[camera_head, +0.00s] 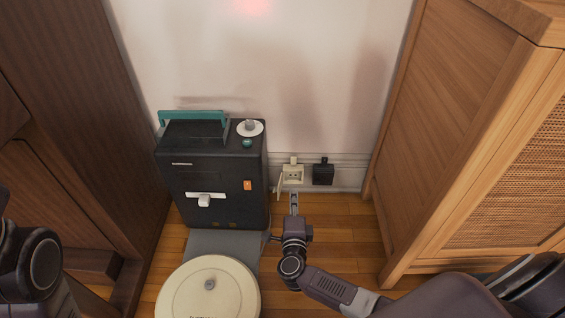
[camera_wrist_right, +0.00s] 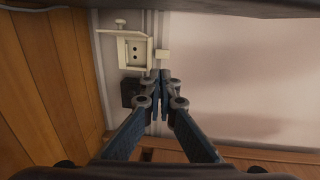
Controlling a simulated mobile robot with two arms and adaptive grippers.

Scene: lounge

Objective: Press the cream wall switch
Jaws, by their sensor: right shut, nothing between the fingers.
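The cream wall switch (camera_head: 292,174) is low on the back wall, a small boxy unit with a little cream tab above it. In the right wrist view the cream unit (camera_wrist_right: 134,52) shows dark holes in its face, and the small tab sits beside it. My right gripper (camera_head: 294,198) is shut and empty, its tips just below and in front of the cream unit. In the right wrist view the closed right fingertips (camera_wrist_right: 160,76) are near the small tab; I cannot tell whether they touch anything. My left gripper is out of view; only part of my left arm shows.
A black wall unit (camera_head: 323,174) is right beside the cream one. A dark boxy appliance (camera_head: 212,172) with a teal handle stands to the left, with a round cream robot vacuum (camera_head: 208,290) in front. Wooden cabinets (camera_head: 440,130) flank the narrow strip of floor.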

